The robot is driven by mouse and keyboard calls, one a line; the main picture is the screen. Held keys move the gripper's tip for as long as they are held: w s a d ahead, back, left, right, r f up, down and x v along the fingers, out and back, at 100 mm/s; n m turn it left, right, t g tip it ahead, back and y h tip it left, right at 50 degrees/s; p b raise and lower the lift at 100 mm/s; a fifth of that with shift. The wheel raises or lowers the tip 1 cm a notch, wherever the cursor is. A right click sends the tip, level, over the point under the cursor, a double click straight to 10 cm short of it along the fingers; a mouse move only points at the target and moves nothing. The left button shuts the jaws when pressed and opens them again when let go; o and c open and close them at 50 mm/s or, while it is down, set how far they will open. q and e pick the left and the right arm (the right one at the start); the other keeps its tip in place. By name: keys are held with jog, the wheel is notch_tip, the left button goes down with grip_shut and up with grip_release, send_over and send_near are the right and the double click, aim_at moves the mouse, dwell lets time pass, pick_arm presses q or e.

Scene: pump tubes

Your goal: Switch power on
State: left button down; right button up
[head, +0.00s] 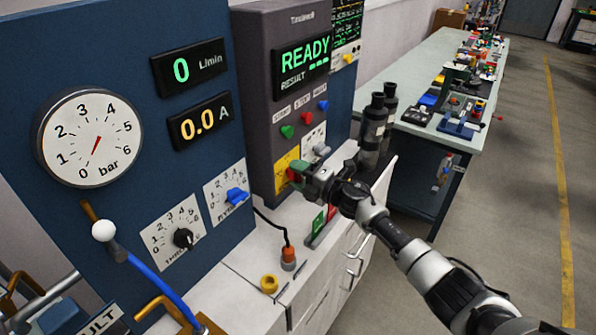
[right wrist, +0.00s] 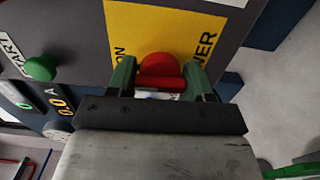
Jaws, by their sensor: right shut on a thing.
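The red power knob (right wrist: 160,65) sits on a yellow plate (right wrist: 140,20) lettered "ON" and "POWER". In the head view the yellow plate (head: 286,160) is low on the dark grey tester cabinet, and the red knob (head: 291,175) is mostly covered by my gripper. My right gripper (head: 299,170) has its green fingers on both sides of the knob and is shut on it; the fingers also show in the right wrist view (right wrist: 160,72). The tester's display (head: 305,62) reads READY in green. My left gripper is not in view.
A green start button (right wrist: 41,67) is on the same panel, left of the yellow plate. A blue gauge panel (head: 120,30) stands at left, with 0 L/min and 0.0 A shown. A white ball-topped lever (head: 103,231) sticks out below the gauge. Open floor lies at right.

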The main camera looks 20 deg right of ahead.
jog(key=shift+m, duration=0.3)
jog(key=o, duration=0.9)
jog(key=shift+o, duration=0.2)
jog(key=b+v, duration=0.1)
jog(key=v, duration=1)
jog(key=shift+f, duration=0.1)
